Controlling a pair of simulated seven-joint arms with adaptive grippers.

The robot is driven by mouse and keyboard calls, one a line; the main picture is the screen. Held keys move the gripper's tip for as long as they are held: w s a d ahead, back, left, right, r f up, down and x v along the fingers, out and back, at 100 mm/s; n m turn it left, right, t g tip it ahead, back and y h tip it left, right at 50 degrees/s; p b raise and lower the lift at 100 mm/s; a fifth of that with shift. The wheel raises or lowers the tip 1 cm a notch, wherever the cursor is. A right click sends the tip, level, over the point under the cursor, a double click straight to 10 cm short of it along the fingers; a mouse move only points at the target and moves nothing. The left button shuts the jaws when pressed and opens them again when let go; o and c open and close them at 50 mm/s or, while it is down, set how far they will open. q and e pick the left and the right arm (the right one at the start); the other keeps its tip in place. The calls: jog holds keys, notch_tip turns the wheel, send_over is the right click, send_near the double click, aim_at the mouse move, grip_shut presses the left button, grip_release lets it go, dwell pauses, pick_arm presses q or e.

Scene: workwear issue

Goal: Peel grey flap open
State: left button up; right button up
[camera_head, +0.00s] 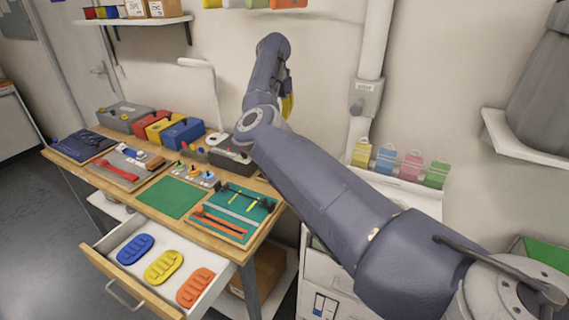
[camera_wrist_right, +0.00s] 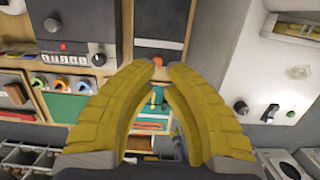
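I cannot pick out the grey flap for certain. A grey panel with a red strip (camera_head: 128,167) lies on the wooden bench (camera_head: 166,218), left of the green mat. A teal board (camera_head: 236,204) with orange and grey strips lies at the bench's right end. My right arm reaches in from the right, above and beyond the bench. Its yellow fingers (camera_wrist_right: 166,68) are apart with a narrow gap at the tips and nothing between them. In the head view they are mostly hidden behind the arm. My left gripper is not in view.
Blue (camera_head: 184,133), yellow and red boxes stand along the bench's back. A green mat (camera_head: 170,197) lies in the middle. An open drawer (camera_head: 125,286) with blue, yellow and orange pieces juts out in front. Coloured bottles (camera_head: 387,158) stand on a shelf behind my arm.

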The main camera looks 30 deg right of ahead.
jog(key=shift+d+r, duration=0.1)
jog(key=shift+r, duration=0.1)
dwell(0.3)
jog(key=shift+w+d+r, duration=0.1)
jog(key=shift+d+r, duration=0.05)
jog(key=shift+r, duration=0.55)
jog(key=shift+w+d+r, duration=0.1)
jog(key=shift+r, duration=0.6)
jog(key=shift+w+d+r, duration=0.1)
jog(key=shift+d+r, duration=0.1)
jog(key=shift+r, duration=0.55)
jog(key=shift+w+d+r, duration=0.1)
jog(key=shift+d+r, duration=0.05)
jog(key=shift+r, duration=0.55)
jog(key=shift+r, duration=0.15)
jog(key=shift+w+d+r, duration=0.1)
jog(key=shift+d+r, duration=0.05)
jog(key=shift+r, duration=0.55)
jog(key=shift+d+r, duration=0.15)
jog(key=shift+r, duration=0.5)
jog(key=shift+d+r, duration=0.1)
